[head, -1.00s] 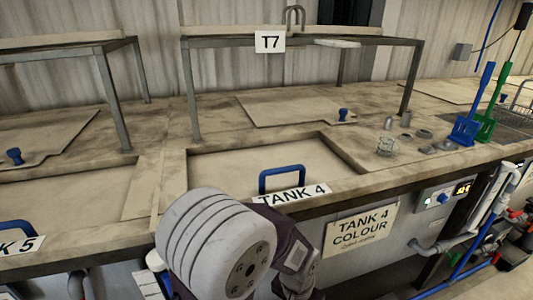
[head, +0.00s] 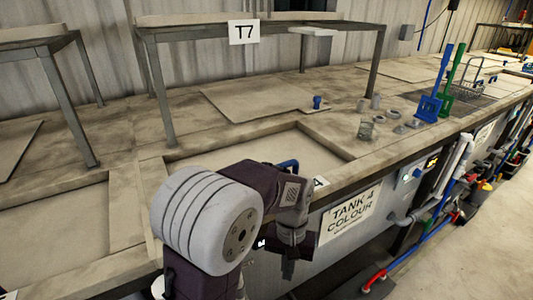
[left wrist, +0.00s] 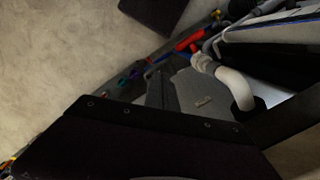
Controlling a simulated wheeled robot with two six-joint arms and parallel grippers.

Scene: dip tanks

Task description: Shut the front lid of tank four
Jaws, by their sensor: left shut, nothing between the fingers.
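Tank four's front opening (head: 205,157) holds a flat beige panel sunk below the rim. Its blue handle (head: 290,164) shows only in part behind my left arm. The tank label is mostly hidden too; its end shows beside the arm. Below, on the front face, hangs a "TANK 4 COLOUR" sign (head: 349,216). My left gripper (head: 288,268) points down in front of the tank's front face, left of that sign. It is shut and empty, apart from the handle. The left wrist view shows pipes and floor, not the handle. My right gripper is not in view.
A rear lid with a blue knob (head: 317,102) lies behind the opening, under a metal stand with a T7 sign (head: 244,32). Small metal cups (head: 366,130) and blue and green paddles (head: 430,105) stand to the right. Pipes (head: 408,217) run along the front.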

